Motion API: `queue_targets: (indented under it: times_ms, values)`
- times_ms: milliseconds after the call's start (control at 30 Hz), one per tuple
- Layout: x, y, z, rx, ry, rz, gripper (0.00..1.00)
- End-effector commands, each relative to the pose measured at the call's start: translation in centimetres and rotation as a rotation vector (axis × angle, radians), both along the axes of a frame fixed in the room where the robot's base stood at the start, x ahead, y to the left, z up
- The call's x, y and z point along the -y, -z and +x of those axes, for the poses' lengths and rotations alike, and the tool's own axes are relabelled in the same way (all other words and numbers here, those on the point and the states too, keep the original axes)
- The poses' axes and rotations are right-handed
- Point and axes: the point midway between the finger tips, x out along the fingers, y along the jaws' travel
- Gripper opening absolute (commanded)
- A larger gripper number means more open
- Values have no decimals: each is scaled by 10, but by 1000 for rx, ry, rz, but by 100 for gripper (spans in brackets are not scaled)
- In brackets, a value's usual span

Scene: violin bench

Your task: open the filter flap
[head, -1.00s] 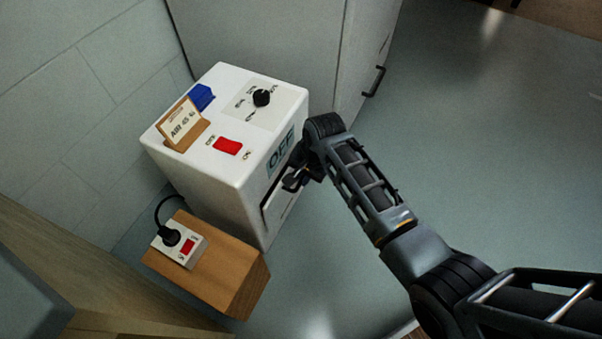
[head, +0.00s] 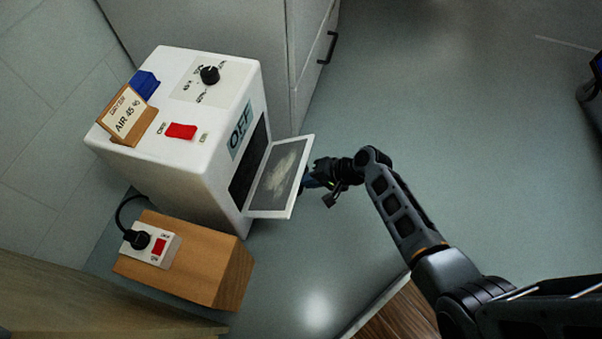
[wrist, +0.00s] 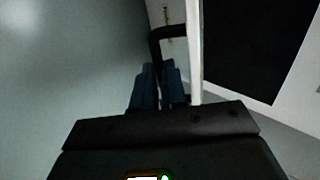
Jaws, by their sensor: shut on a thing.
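The white filter flap (head: 265,207) stands swung out from the front of the white machine (head: 185,170). Its inner face carries a pale, dusty-looking patch. Behind it the dark opening (head: 247,167) in the machine shows. In the wrist view the flap (wrist: 194,50) is seen nearly edge-on, with the dark opening (wrist: 250,50) to its right. My gripper (head: 308,181) is at the flap's outer side, partly hidden by the flap in the head view. In the wrist view its blue fingers (wrist: 158,82) are shut on the flap's black handle (wrist: 166,32).
The machine's top has a black knob (head: 210,75), a red switch (head: 181,131), a blue block (head: 144,83) and a sign reading AIR 45 (head: 127,113). A wooden block (head: 190,265) with a plugged socket stands at front left.

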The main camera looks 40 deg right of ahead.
Motion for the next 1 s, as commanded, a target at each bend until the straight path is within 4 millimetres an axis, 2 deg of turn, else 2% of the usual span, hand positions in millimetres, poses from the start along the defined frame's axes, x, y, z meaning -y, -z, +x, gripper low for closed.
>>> queue_targets:
  times_ms: [33, 100, 167, 533, 1000]
  values:
    - [3, 14, -5, -5, 4, 0, 0]
    - [6, 26, -10, -6, 4, -1, 0]
    - [6, 21, -9, -3, 3, -2, 2]
    - [4, 20, -7, -1, 0, -1, 38]
    - [2, 18, -4, 4, -5, -1, 38]
